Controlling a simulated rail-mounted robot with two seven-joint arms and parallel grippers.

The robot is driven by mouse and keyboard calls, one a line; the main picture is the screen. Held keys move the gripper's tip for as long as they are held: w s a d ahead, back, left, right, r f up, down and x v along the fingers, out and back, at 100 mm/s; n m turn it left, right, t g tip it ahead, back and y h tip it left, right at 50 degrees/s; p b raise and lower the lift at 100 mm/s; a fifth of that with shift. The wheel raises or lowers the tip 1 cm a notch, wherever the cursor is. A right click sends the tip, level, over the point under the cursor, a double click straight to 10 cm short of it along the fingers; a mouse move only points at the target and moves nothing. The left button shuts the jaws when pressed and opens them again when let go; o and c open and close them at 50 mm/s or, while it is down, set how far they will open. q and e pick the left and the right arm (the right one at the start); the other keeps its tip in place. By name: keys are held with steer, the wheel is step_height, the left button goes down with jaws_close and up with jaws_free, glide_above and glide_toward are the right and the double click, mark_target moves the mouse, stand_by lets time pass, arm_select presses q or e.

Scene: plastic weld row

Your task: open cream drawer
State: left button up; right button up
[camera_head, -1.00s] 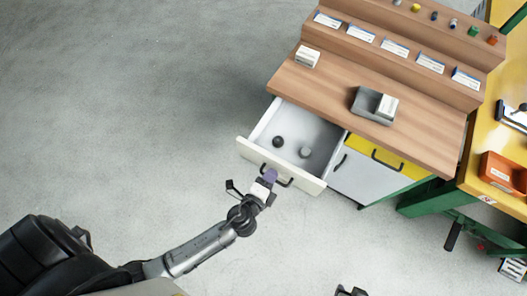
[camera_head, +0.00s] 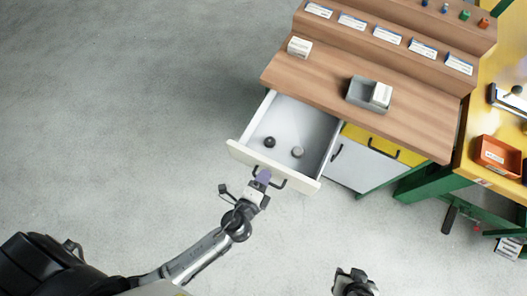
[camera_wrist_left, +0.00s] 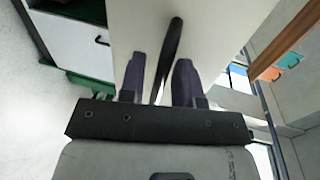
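The cream drawer (camera_head: 240,152) is pulled well out of the cabinet and its inside shows. A dark round item (camera_head: 269,142) and a grey one (camera_head: 298,152) lie in it. My left gripper (camera_head: 263,177) is at the drawer's dark handle (camera_head: 279,183). In the left wrist view, the gripper's two purple fingers (camera_wrist_left: 160,65) stand on either side of the handle (camera_wrist_left: 172,45), with gaps showing beside it. My right gripper (camera_head: 354,282) is low in the head view, away from the drawer; its fingers are unclear.
The wooden worktop (camera_head: 325,75) holds a white box (camera_head: 299,47) and a grey tray (camera_head: 360,96). A yellow drawer (camera_head: 372,142) and a grey door (camera_head: 350,168) are right of the cream drawer. A yellow bench (camera_head: 478,150) stands further right. The floor in front is clear.

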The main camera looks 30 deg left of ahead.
arm_select(q)
steer(key=shift+o, duration=0.4)
steer(key=shift+s, duration=0.1)
steer(key=shift+s, duration=0.2)
steer(key=v, duration=1.3)
steer(key=shift+b, duration=0.45)
steer(key=shift+s+a, duration=0.1)
steer(key=shift+a, duration=0.05)
